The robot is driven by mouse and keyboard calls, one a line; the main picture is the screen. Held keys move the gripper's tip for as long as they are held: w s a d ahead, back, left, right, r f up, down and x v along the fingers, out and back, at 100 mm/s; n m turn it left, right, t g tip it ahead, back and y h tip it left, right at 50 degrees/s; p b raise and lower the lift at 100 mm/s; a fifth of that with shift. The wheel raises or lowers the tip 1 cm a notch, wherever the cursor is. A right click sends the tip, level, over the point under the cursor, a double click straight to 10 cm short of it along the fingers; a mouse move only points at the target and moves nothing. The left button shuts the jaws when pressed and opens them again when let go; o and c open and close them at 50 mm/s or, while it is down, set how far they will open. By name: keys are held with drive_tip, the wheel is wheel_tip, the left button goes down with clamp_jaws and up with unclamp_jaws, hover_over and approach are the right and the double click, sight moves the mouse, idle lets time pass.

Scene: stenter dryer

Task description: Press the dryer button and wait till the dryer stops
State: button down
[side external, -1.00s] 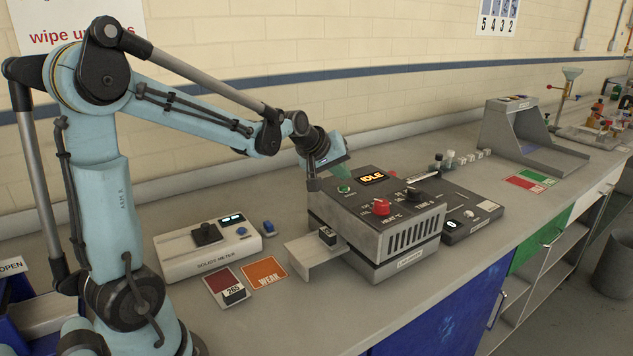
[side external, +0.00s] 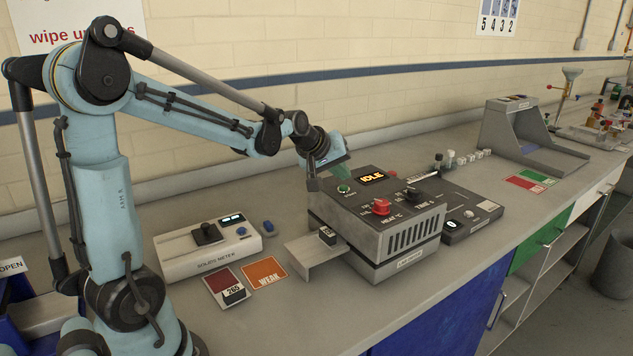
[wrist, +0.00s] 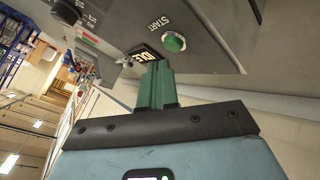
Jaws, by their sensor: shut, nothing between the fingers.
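The dryer (side external: 400,249) is a grey box on the bench, with a lit display reading IDLE (side external: 371,177), a red HEAT knob (side external: 381,207) and a black TIME knob (side external: 412,195). Its green START button (side external: 344,189) is on the top panel. The button (wrist: 174,42) also shows in the wrist view, clear of the fingers. My gripper (wrist: 158,68) has green fingers, shut and empty, close to the button and apart from it in the picture.
A solids meter (side external: 208,248) stands left of the dryer, with a dark red card (side external: 225,283) and an orange WEAK card (side external: 265,273) in front. A tray (side external: 313,257) juts from the dryer's left side. A dark flat device (side external: 468,215) stands right of it.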

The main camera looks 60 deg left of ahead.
sight(340, 188)
drive_tip(key=shift+f, duration=0.1)
drive_tip(key=shift+f, duration=0.35)
drive_tip(key=shift+f, duration=0.45)
idle(0.8)
drive_tip(key=shift+r, duration=0.9)
drive_tip(key=shift+r, duration=2.5)
